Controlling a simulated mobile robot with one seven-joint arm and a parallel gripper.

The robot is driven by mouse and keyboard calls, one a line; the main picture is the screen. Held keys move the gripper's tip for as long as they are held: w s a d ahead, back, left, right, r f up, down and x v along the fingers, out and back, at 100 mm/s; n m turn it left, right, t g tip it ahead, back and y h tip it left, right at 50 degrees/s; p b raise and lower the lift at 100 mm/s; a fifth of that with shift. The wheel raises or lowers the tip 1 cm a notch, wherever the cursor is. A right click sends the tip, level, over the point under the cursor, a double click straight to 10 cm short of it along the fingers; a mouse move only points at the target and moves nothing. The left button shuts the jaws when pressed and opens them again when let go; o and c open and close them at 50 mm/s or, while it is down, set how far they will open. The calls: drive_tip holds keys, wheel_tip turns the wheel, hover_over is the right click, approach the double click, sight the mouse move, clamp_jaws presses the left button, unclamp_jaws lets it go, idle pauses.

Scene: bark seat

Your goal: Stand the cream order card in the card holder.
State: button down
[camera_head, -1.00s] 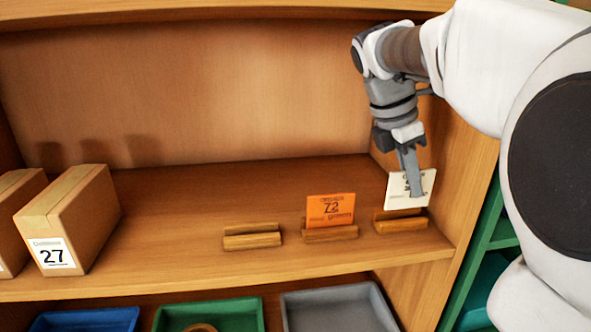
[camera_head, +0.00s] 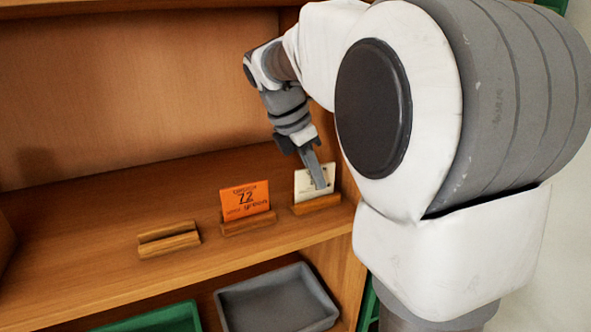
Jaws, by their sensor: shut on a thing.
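The cream order card (camera_head: 304,182) is upright at the right-hand wooden card holder (camera_head: 317,204) on the shelf. Its lower edge meets the holder and seems to sit in its slot. My gripper (camera_head: 321,184) reaches down from above and is shut on the cream card; the fingers cover part of its face and print. An orange card (camera_head: 245,199) marked 72 stands in the middle wooden holder (camera_head: 249,224). The left wooden holder (camera_head: 169,240) is empty.
A grey tray (camera_head: 222,305) and a green tray (camera_head: 150,321) are on the level below. The shelf (camera_head: 85,235) is bare left of the empty holder. The cabinet's right side wall is close to the cream card.

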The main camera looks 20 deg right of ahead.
sight(253, 183)
drive_tip(key=shift+f, duration=0.2)
drive_tip(key=c, duration=1)
unclamp_jaws()
drive_tip(key=shift+r, duration=0.3)
drive_tip(key=v, duration=0.3)
drive_tip(key=shift+a+r, duration=0.2)
drive_tip(key=shift+a, duration=0.15)
drive_tip(key=a, duration=0.5)
drive_tip(key=a+b, duration=0.1)
drive_tip(key=a, duration=0.5)
drive_tip(key=shift+s+a, duration=0.1)
drive_tip(key=shift+s, duration=0.1)
